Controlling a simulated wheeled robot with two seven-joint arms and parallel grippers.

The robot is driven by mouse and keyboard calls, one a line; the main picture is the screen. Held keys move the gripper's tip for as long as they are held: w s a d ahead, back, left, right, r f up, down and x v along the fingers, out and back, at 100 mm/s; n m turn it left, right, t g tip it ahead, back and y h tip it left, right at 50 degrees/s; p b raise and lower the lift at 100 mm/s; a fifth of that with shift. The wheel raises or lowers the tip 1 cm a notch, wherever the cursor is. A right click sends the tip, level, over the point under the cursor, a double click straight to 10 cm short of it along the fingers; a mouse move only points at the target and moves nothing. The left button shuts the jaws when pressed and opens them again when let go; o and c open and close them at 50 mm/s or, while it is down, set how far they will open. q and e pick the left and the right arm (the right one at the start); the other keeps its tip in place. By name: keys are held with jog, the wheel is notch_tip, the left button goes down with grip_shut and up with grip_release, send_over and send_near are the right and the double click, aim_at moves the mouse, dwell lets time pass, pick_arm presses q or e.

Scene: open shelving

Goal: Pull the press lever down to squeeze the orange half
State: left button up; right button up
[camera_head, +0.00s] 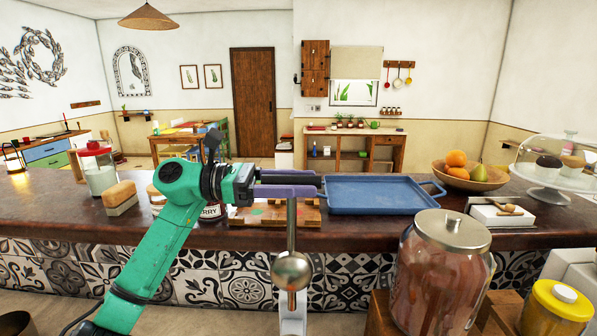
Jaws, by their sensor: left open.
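The press lever (291,228) is a grey metal rod standing upright in the lower middle, with a round metal ball (291,271) low on it. A pale stand (293,318) shows below the ball and is cut off by the picture's bottom edge. My left gripper (318,184) reaches in from the left, with two purple fingers spread apart and pointing right. Its lower finger crosses at the rod's upper end; I cannot tell whether they touch. Nothing shows held between the fingers. I cannot make out an orange half. My right gripper is out of view.
A blue tray (375,208) lies on the dark counter (240,240) behind the lever, beside a wooden board (265,218). A big lidded jar (440,275) stands close at right, a yellow jar (556,308) beyond it. A fruit bowl (470,182) sits at the back right.

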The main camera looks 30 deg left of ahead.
pick_arm(q)
jog(key=shift+f, duration=0.1)
jog(key=c, duration=0.8)
grip_shut()
jog(key=shift+a, duration=0.1)
dwell(0.4)
